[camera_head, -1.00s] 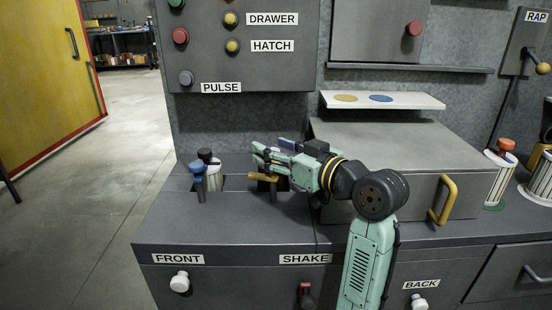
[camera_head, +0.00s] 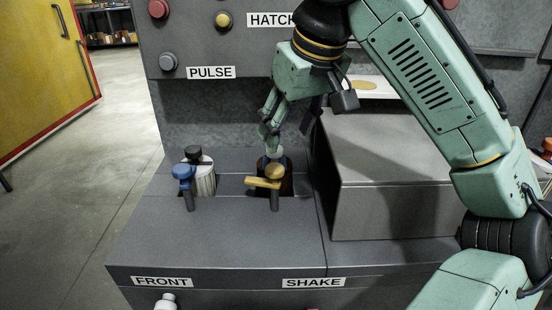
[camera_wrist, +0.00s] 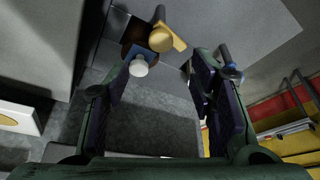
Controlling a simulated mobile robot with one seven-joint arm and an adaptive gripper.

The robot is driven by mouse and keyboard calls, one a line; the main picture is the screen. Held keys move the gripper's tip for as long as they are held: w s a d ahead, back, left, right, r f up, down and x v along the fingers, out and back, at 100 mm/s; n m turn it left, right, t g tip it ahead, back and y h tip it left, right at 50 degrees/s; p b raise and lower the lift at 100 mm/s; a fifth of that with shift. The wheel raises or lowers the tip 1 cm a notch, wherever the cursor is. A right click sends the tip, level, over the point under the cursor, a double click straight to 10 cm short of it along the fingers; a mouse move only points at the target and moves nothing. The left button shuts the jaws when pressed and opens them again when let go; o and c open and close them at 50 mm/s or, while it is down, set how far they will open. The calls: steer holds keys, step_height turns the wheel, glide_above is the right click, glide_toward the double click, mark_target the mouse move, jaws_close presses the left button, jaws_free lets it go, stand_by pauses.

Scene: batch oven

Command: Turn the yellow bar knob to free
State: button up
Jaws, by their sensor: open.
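The yellow bar knob (camera_head: 262,183) is on the dark counter by a slot, below my gripper in the head view. A yellow round-topped lever (camera_head: 275,172) stands against it, and a white-topped dark piece (camera_head: 272,153) is just behind. In the wrist view the yellow bar (camera_wrist: 178,38) and the round yellow top (camera_wrist: 160,40) are near the top, with the white knob (camera_wrist: 138,66) beside them. My gripper (camera_head: 283,138) points down, open and empty, above and behind the bar. Its fingers also show in the wrist view (camera_wrist: 160,75). I see no contact with the bar; the head view partly hides the fingertips.
A blue-topped lever (camera_head: 183,173) and a black-topped striped cylinder (camera_head: 204,175) stand to the left. A grey box (camera_head: 395,190) is close on the right, under my arm. The button panel (camera_head: 225,45) is behind. The front-left counter top is clear.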

mark_target(275, 168)
steer(key=x, duration=1)
steer(key=shift+w+a+f, duration=0.1)
